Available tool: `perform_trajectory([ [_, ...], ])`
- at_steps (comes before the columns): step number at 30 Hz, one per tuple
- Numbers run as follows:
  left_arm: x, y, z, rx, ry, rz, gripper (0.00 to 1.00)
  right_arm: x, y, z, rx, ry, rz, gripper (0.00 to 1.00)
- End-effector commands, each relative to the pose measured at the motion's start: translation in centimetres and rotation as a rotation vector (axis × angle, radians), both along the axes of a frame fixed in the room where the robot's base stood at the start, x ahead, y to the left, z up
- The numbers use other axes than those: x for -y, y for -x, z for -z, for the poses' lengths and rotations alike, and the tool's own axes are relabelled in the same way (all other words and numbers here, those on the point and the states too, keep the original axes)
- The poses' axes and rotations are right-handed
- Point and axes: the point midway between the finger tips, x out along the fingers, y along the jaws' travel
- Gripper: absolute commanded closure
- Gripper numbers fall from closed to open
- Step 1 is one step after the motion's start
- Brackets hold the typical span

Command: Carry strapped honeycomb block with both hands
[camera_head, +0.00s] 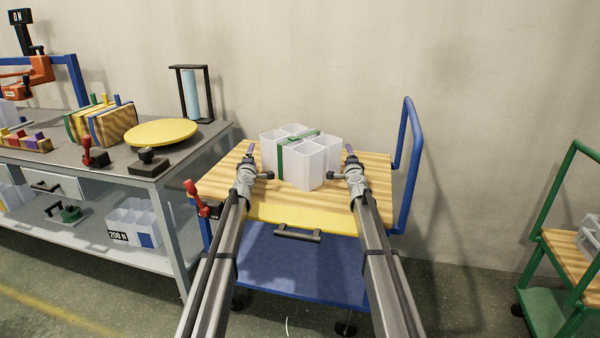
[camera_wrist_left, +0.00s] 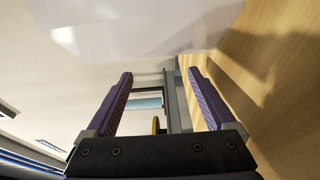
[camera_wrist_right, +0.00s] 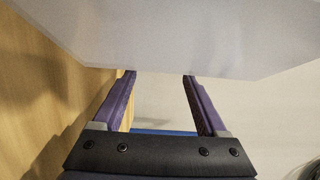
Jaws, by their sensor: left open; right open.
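The white honeycomb block (camera_head: 307,168) of several open cells, with a green strap (camera_head: 281,160) around it, stands upright on the wooden top of a cart. My left gripper (camera_head: 250,153) is at the block's left side, open, with its purple fingers pointing away from me. In the left wrist view, the block (camera_wrist_left: 130,22) fills the top edge beyond the open fingers (camera_wrist_left: 160,76). My right gripper (camera_head: 349,153) is at the block's right side, open. In the right wrist view, the block's pale wall (camera_wrist_right: 185,40) lies across its fingertips (camera_wrist_right: 159,78). Contact cannot be told.
The cart (camera_head: 232,189) has a blue handle (camera_head: 414,150) on the right and a red clamp (camera_head: 193,190) at its left edge. A grey workbench (camera_head: 180,158) stands left, with a yellow disc (camera_head: 160,132). A green-framed cart (camera_head: 555,205) is far right. Floor between the carts is clear.

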Motion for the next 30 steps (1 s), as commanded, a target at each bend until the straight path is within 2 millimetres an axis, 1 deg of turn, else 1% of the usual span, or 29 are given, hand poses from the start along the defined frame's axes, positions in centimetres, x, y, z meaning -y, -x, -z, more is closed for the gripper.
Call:
perform_trajectory([
  [1, 0.0, 0.0, 0.0, 0.0, 0.0, -0.001, 0.05, 0.0, 0.0, 0.0, 0.0, 0.0, 0.001, 0.25],
  [2, -0.1, 0.0, 0.0, 0.0, 0.0, -0.001, 0.01, 0.0, 0.0, 0.0, 0.0, 0.0, 0.001, 0.24],
  [3, -0.1, 0.0, 0.0, 0.0, 0.0, -0.001, 0.0, 0.0, 0.0, 0.0, 0.0, 0.0, 0.001, 0.19],
  [6, -0.1, 0.0, 0.0, 0.0, 0.0, -0.001, 0.0, 0.1, 0.0, 0.0, 0.0, 0.0, 0.001, 0.08],
  [8, -0.1, 0.0, 0.0, 0.0, 0.0, -0.001, 0.0, 0.1, 0.0, 0.0, 0.0, 0.0, 0.001, 0.01],
  [9, -0.1, 0.0, 0.0, 0.0, 0.0, -0.001, 0.0, 0.1, 0.0, 0.0, 0.0, 0.0, 0.001, 0.0],
  [16, -0.1, 0.1, 0.0, 0.0, -0.001, -0.002, 0.0, 0.1, 0.0, 0.0, 0.0, 0.0, 0.002, 0.0],
  [20, -0.1, 0.6, 0.0, 0.0, -0.001, -0.002, 0.0, 0.1, 0.0, 0.0, 0.0, 0.0, 0.002, 0.0],
  [23, -0.1, 1.5, 0.0, 0.0, -0.001, -0.002, 0.0, 0.1, 0.0, 0.0, 0.0, 0.0, 0.002, 0.0],
  [26, -0.1, 3.0, 0.0, 0.0, -0.001, -0.002, 0.0, 0.1, 0.0, 0.0, 0.0, 0.0, 0.002, 0.0],
  [30, -0.1, 5.6, 0.0, 0.001, -0.001, -0.002, 0.0, 0.1, 0.0, 0.0, 0.0, 0.0, 0.002, 0.0],
])
